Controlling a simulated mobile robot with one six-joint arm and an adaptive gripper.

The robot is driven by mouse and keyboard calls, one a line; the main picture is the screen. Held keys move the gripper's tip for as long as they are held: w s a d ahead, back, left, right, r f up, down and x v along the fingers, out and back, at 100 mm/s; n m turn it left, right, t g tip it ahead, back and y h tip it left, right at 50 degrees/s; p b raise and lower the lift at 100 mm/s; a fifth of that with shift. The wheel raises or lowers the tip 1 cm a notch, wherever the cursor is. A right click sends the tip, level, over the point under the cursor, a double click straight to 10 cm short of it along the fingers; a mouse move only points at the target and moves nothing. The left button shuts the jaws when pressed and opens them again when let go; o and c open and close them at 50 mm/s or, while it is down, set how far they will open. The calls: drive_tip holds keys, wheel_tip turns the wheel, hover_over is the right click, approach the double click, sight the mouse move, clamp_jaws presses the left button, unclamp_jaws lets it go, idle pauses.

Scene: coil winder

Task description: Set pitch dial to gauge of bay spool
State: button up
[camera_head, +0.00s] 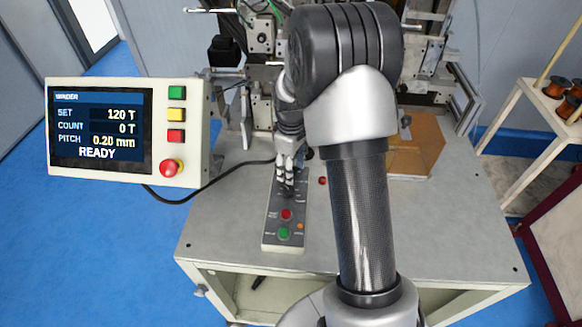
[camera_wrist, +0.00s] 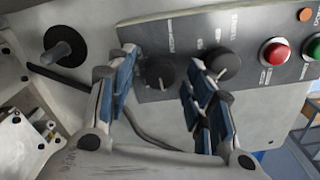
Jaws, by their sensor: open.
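My gripper (camera_head: 289,180) is open over the upper end of the grey control box (camera_head: 270,240). In the wrist view its blue-padded fingers (camera_wrist: 158,80) stand apart, with one black dial (camera_wrist: 160,71) seen between their tips. A second black dial (camera_wrist: 222,63) sits just beyond the right finger. The dial labels are too small to read, so I cannot tell which one is pitch. The screen (camera_head: 101,127) reads SET 120 T, COUNT 0 T, PITCH 0.20 mm, READY. Copper-coloured spools (camera_head: 553,88) stand on the rack at right; no gauge is legible and the bay spool cannot be singled out.
Red (camera_head: 286,215) and green (camera_head: 284,234) buttons sit at the box's near end. A panel with coloured buttons and a red emergency knob (camera_head: 171,168) stands at left. The winder (camera_head: 261,36) rises behind. The table's front left (camera_head: 215,235) is clear.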

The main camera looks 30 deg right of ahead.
drive_tip(key=shift+c, duration=0.5)
drive_tip(key=c, duration=1)
drive_tip(key=m+p, duration=0.1)
drive_tip(key=m, duration=0.3)
drive_tip(key=shift+r+m, duration=0.1)
drive_tip(key=shift+m, duration=0.2)
drive_tip(key=shift+m+p, duration=0.45)
drive_tip(key=shift+m, duration=1.75)
drive_tip(key=o, duration=1.1)
